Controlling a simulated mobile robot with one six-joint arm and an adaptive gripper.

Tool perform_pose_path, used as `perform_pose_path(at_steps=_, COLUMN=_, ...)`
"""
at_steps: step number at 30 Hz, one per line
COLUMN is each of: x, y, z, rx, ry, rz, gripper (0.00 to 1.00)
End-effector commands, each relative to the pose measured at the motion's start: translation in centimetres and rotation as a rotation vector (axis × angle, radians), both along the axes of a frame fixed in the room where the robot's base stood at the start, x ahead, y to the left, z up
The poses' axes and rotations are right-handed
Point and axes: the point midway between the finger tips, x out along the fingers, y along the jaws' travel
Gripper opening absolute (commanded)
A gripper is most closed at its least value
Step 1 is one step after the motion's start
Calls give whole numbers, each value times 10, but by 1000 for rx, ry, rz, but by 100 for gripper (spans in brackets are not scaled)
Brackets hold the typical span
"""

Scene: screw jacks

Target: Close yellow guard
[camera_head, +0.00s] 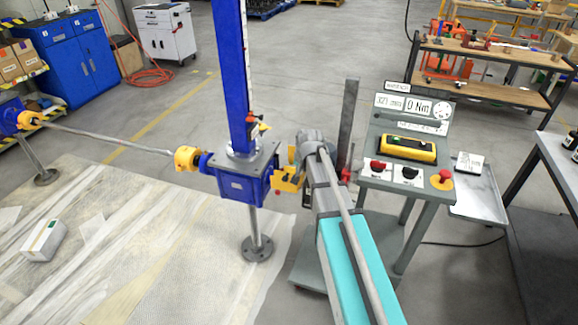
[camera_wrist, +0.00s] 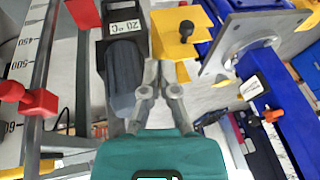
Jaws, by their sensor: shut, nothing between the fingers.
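The yellow guard (camera_head: 288,180) sits at the right side of the blue screw jack (camera_head: 245,175). In the wrist view the yellow guard (camera_wrist: 178,38) is a block with a black knob, at upper centre, with the jack's blue body (camera_wrist: 238,22) to its right. My gripper (camera_wrist: 162,76) is shut and empty. Its fingertips appear just below the guard in that view; I cannot tell whether they touch it. A dark grey cylinder (camera_wrist: 122,80) labelled 20 °C is left of the fingers. In the head view my arm hides the fingers.
A grey upright (camera_head: 348,125) with a red clamp (camera_head: 346,175) stands close right of my wrist. A control stand (camera_head: 405,180) with a yellow meter (camera_head: 407,149) is farther right. A shaft (camera_head: 105,139) runs left from another yellow guard (camera_head: 187,158). Open floor lies behind.

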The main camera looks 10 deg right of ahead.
Motion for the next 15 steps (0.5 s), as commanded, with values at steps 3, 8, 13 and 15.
perform_pose_path(at_steps=3, x=11, y=-3, z=24, rx=9, ry=-16, rz=-21, gripper=0)
perform_pose_path(at_steps=8, x=18, y=-4, z=33, rx=15, ry=-28, rz=-35, gripper=0)
perform_pose_path(at_steps=13, x=19, y=-4, z=33, rx=17, ry=-31, rz=-39, gripper=0)
perform_pose_path(at_steps=15, x=19, y=-4, z=32, rx=17, ry=-31, rz=-39, gripper=0)
